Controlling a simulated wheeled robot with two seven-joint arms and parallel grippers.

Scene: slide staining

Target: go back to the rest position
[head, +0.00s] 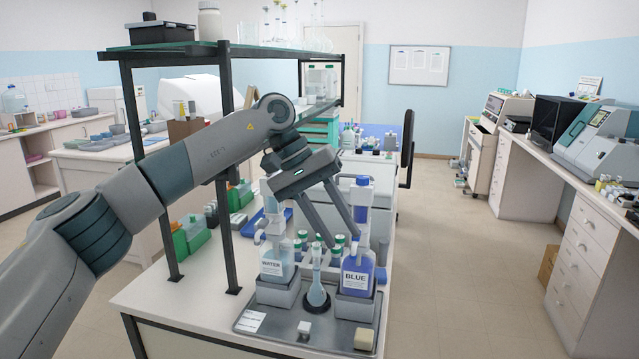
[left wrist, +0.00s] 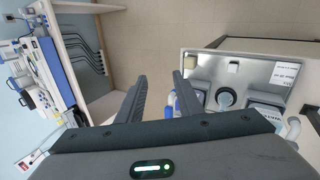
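My left gripper (head: 340,238) reaches in from the left, over the staining tray (head: 300,340). Its two fingers are spread, with nothing between them; the gap also shows in the left wrist view (left wrist: 158,78). In the head view the fingers overlap the space between the WATER bottle (head: 275,268) and the BLUE bottle (head: 358,279). I see no clear contact with either. A small flask (head: 317,294) with pale blue liquid stands upright between the bottles. The tray also shows at the right of the left wrist view (left wrist: 262,72). My right gripper is not in view.
A dark-framed shelf (head: 224,170) stands on the bench (head: 150,295), beside my left arm. Green racks (head: 190,235) and several green-capped bottles stand behind the tray. A small beige block (head: 364,339) sits at the tray's front right. The floor (head: 470,270) to the right is clear.

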